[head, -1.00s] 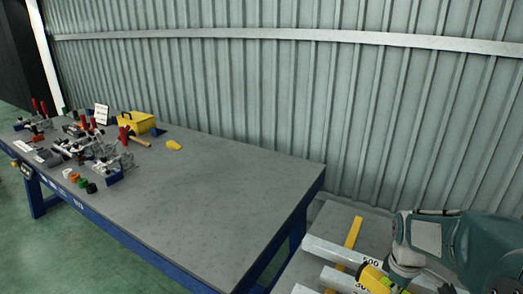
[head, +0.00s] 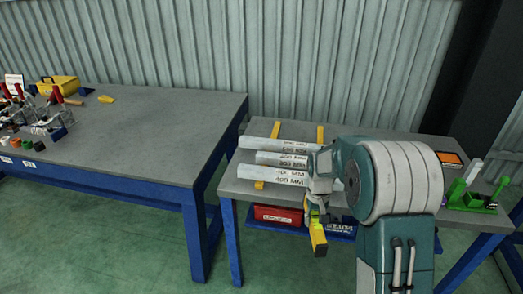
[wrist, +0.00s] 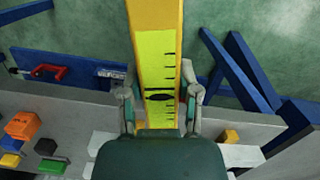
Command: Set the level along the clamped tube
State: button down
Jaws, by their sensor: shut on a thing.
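My gripper (head: 317,203) is shut on the yellow level (head: 318,238), which hangs just off the front edge of the right table. In the wrist view my gripper (wrist: 158,97) has a finger on each side of the level (wrist: 155,55), whose lime face with black marks is turned to the camera. Several pale tubes with printed lengths, such as this one (head: 272,173), lie on the right table behind my gripper. Clamps with red handles (head: 50,100) stand on the left bench, cut by the picture's edge. I cannot make out a clamped tube there.
The left bench (head: 170,140) has a wide bare top, with a yellow box (head: 58,87) at its back. A gap separates it from the right table (head: 235,185). A red box (head: 278,215) sits under that table. A green tool (head: 470,195) stands at its right end.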

aim_at(33, 129)
jog(key=i+j, duration=0.1)
jog(key=j, duration=0.5)
jog(key=i+j, duration=0.1)
jog(key=j, duration=0.55)
jog(key=i+j+z, duration=0.1)
jog(key=j, duration=0.5)
jog(key=i+j, duration=0.1)
jog(key=j, duration=0.55)
jog(key=i+j, duration=0.1)
jog(key=j, duration=0.5)
jog(key=i+j, duration=0.1)
jog(key=j, duration=0.35)
jog(key=i+j, duration=0.1)
jog(key=j, duration=0.35)
jog(key=i+j+z, duration=0.1)
jog(key=j, duration=0.75)
jog(key=i+j, duration=0.25)
jog(key=j, duration=0.15)
jog(key=i+j+z, duration=0.1)
jog(key=i+j, duration=0.15)
jog(key=j, duration=0.15)
jog(key=i+j, duration=0.25)
jog(key=j, duration=0.2)
jog(key=i+j, duration=0.25)
jog(key=j, duration=0.15)
jog(key=z, duration=0.05)
